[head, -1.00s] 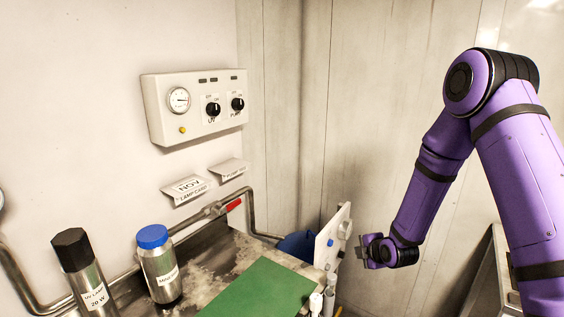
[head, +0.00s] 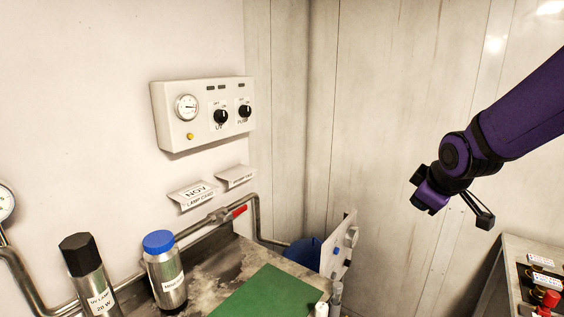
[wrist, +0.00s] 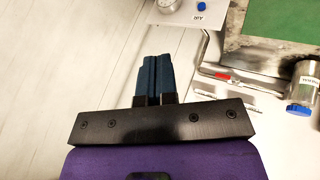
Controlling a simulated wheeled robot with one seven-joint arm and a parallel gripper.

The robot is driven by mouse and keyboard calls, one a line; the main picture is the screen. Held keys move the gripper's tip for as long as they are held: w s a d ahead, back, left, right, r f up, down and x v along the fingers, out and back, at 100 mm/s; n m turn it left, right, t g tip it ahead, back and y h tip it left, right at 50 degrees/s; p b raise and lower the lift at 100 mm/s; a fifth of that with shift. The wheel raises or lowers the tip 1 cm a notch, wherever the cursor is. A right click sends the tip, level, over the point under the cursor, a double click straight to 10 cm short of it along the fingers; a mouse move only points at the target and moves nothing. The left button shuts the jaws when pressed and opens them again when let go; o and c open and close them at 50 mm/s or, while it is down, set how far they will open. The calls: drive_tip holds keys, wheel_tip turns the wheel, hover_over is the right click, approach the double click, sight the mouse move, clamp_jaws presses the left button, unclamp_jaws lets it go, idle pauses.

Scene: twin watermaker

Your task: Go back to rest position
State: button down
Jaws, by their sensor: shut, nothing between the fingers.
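My gripper (wrist: 155,65) shows in the wrist view with its two blue fingers pressed together and nothing between them. In the head view, my gripper (head: 428,197) is at the right, raised in the air in front of the panelled wall, clear of the bench and touching nothing. Its fingertips are hard to make out there.
A bench with a green mat (head: 267,294), a blue-capped bottle (head: 166,272) and a black-capped lamp canister (head: 87,275) lies lower left. A control box (head: 203,112) is on the wall. A panel with a red button (head: 549,299) stands lower right. Space around my gripper is free.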

drive_tip(key=s+r+m+g, duration=0.1)
drive_tip(key=s+r+m, duration=0.3)
drive_tip(key=s, duration=0.7)
drive_tip(key=s+r+m+g, duration=0.1)
drive_tip(key=s+r+m, duration=0.4)
drive_tip(key=s, duration=0.7)
drive_tip(key=shift+s, duration=0.3)
drive_tip(key=shift+d, duration=0.1)
